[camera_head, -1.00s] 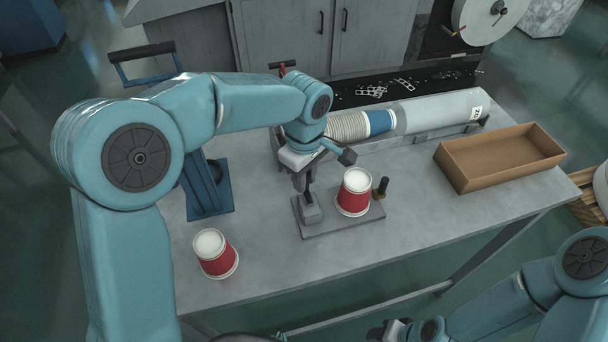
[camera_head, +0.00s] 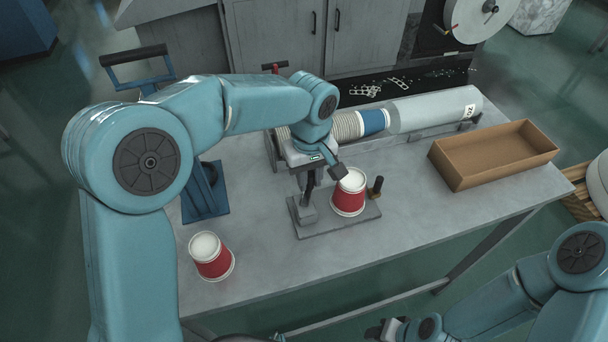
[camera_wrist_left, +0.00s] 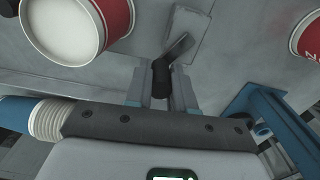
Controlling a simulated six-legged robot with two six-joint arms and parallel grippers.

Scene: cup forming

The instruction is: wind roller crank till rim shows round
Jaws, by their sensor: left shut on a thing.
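The roller fixture is a grey plate (camera_head: 347,222) on the table with an upright post block (camera_head: 304,213) at its left, a cup and a dark peg (camera_head: 376,187). A red and white paper cup (camera_head: 349,199) stands on the plate, white end up; it also shows in the left wrist view (camera_wrist_left: 75,28). My left gripper (camera_head: 309,181) is beside the cup, shut on the dark crank handle (camera_wrist_left: 161,78), which sits between its fingers in the left wrist view. The cup's lower rim is partly visible; its far side is hidden. My right gripper (camera_head: 385,331) is low at the bottom edge, its fingers unclear.
Another red and white cup (camera_head: 211,257) stands at the table's front left. A blue lever press (camera_head: 205,190) is behind it. A stack of cups in a grey tube (camera_head: 436,111) lies along the back. An open brown box (camera_head: 493,155) is at right. The front right table is clear.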

